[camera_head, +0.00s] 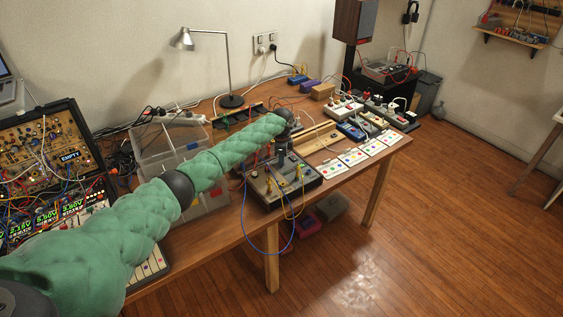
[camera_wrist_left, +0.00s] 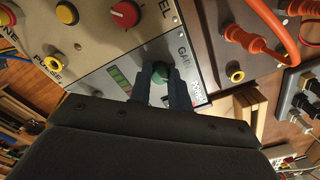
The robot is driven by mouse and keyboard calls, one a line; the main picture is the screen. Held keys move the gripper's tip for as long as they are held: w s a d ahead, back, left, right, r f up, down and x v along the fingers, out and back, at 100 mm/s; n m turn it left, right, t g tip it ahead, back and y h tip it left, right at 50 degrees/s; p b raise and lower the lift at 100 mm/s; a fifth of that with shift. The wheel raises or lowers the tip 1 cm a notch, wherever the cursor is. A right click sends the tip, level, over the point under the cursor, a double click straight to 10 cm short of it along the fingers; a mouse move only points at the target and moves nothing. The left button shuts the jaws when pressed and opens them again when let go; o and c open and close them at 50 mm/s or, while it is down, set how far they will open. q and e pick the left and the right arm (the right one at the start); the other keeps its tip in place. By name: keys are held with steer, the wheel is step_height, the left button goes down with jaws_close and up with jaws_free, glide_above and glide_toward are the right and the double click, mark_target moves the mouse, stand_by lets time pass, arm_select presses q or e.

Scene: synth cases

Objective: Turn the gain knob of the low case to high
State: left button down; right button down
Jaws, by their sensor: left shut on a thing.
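The low case (camera_head: 262,192) is a flat dark case with a light top panel at the front edge of the table. My left gripper (camera_head: 281,158) reaches down over the case. In the left wrist view its two dark fingers (camera_wrist_left: 163,84) sit on either side of the gain knob and are shut on it. The fingers partly hide the knob, and I cannot read its setting. My right gripper is not in view.
In the left wrist view a red knob (camera_wrist_left: 124,14) and a yellow button (camera_wrist_left: 53,63) share the panel. An orange plug (camera_wrist_left: 245,38) stands close by. A blue cable (camera_head: 246,225) hangs off the table front. Clear plastic boxes (camera_head: 165,150) stand left.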

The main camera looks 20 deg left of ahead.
arm_select(q)
steer(key=m+b, duration=0.4)
steer(key=m, duration=0.6)
steer(key=shift+w, duration=0.1)
steer(key=m+b, duration=0.2)
steer(key=m, duration=0.6)
steer(key=shift+b, duration=0.4)
steer(key=shift+r+m, duration=0.1)
steer(key=shift+m, duration=0.6)
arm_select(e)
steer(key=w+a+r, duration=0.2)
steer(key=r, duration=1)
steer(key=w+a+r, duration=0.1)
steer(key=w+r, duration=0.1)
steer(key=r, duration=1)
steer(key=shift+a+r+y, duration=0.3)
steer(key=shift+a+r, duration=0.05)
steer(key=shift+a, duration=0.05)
arm_select(q)
steer(key=c, duration=1.3)
jaws_free()
